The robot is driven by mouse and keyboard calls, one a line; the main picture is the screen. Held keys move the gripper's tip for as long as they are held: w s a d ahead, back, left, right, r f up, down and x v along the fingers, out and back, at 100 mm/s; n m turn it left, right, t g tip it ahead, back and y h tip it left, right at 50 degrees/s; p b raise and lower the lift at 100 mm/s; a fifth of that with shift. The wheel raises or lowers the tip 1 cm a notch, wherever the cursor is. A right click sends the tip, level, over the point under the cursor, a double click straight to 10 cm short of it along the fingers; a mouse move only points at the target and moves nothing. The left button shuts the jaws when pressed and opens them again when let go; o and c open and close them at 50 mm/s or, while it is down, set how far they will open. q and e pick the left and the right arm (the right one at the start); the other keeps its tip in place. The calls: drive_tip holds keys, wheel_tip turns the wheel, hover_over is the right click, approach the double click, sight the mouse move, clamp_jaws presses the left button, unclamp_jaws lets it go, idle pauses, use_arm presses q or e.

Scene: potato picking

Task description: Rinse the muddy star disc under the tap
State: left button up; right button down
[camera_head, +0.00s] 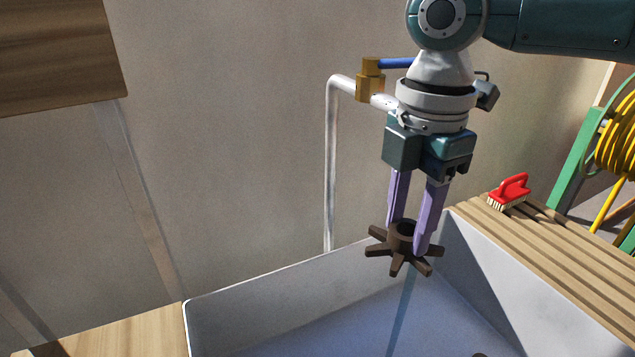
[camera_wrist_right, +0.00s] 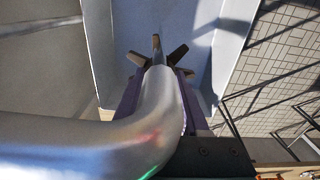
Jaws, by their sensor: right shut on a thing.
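The star disc (camera_head: 399,262) is dark brown, with several stubby arms around a central ring. My right gripper (camera_head: 407,237) is shut on its ring with purple fingers and holds it roughly level over the sink, near the back rim. In the right wrist view the disc's arms (camera_wrist_right: 178,54) show beyond a large silver pipe that hides its middle. The tap has a brass valve (camera_head: 369,80), a blue lever (camera_head: 396,63) and a pale pipe (camera_head: 331,165). My gripper hides its outlet. A thin bluish streak runs below the disc; I cannot tell whether it is water.
The pale sink (camera_head: 270,285) lies below. A slatted wooden board (camera_head: 545,245) at right carries a red brush (camera_head: 511,191). A yellow hose reel (camera_head: 617,140) stands beyond it. A wooden worktop (camera_head: 120,330) lies at left. The tap's pipe is close to my right gripper.

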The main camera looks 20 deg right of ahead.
drive_tip(key=shift+s+d, duration=0.15)
drive_tip(key=shift+d, duration=0.15)
drive_tip(key=shift+a+f, duration=0.1)
drive_tip(key=shift+a, duration=0.05)
drive_tip(key=shift+w+a, duration=0.15)
drive_tip(key=shift+w, duration=0.25)
drive_tip(key=shift+s+d+p, duration=0.25)
drive_tip(key=shift+s+p, duration=0.15)
drive_tip(key=shift+p, duration=0.4)
